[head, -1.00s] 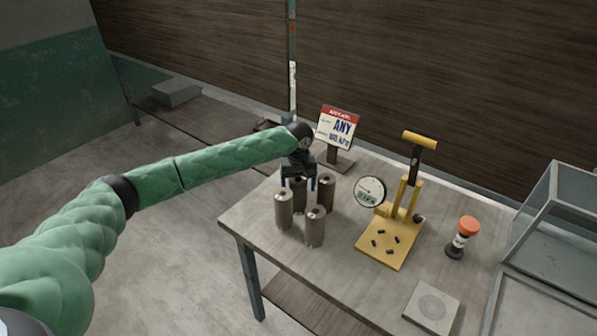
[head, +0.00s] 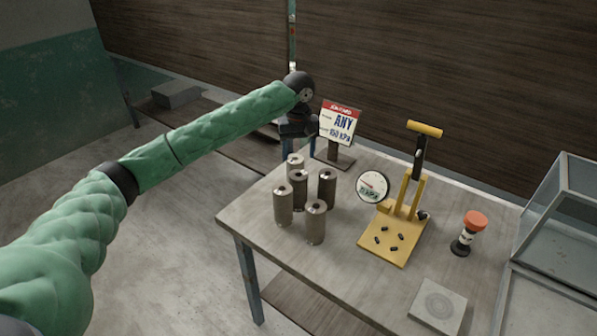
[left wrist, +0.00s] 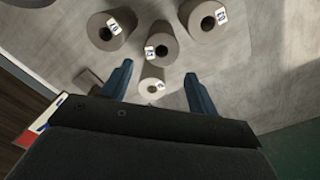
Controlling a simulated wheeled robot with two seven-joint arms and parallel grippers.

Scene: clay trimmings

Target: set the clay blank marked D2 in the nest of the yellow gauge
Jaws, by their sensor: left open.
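Several grey-brown cylindrical clay blanks with a hole in the top stand upright in a cluster on the table. In the head view they include a front one (head: 315,224), a left one (head: 283,206), a right one (head: 326,189) and a paler one at the back (head: 294,161). Their tags show in the left wrist view but are too small to read surely, so I cannot tell which is D2. My left gripper (left wrist: 160,88) is open and empty, above and behind the cluster, its fingers either side of the paler blank (left wrist: 152,80). The yellow gauge (head: 381,254) has an empty nest of dark pegs.
A round dial (head: 372,186) sits on the gauge's left. A sign (head: 338,122) stands at the back. An orange-topped stamp (head: 473,222), a grey square plate (head: 437,306) and a glass-sided case (head: 565,215) are to the right.

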